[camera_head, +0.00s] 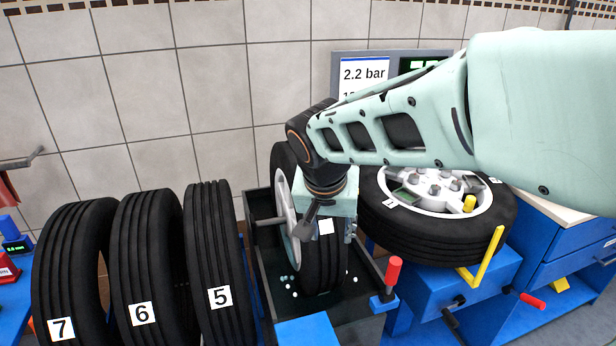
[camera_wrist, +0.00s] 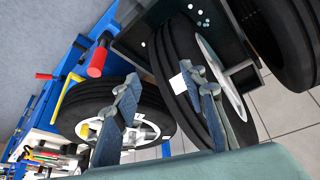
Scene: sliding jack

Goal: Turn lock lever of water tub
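The dark water tub (camera_head: 264,279) stands at the centre of the head view, with a wheel (camera_head: 322,262) upright in it. The lock lever, with a red handle (camera_head: 393,272) on a blue base, sits at the tub's right edge. The red handle also shows at the upper left of the wrist view (camera_wrist: 97,62). My gripper (camera_head: 330,228) points down over the wheel, to the left of the lever and apart from it. Its two fingers stand well apart in the wrist view (camera_wrist: 163,80), with nothing held between them. Part of the tub is hidden behind the wheel.
Tyres labelled 7 (camera_head: 72,270), 6 (camera_head: 146,265) and 5 (camera_head: 214,255) stand left of the tub. Another wheel (camera_head: 483,235) lies flat on a blue machine (camera_head: 445,292) at right, with a yellow bracket (camera_head: 487,262). A screen (camera_head: 364,75) reads 2.2 bar.

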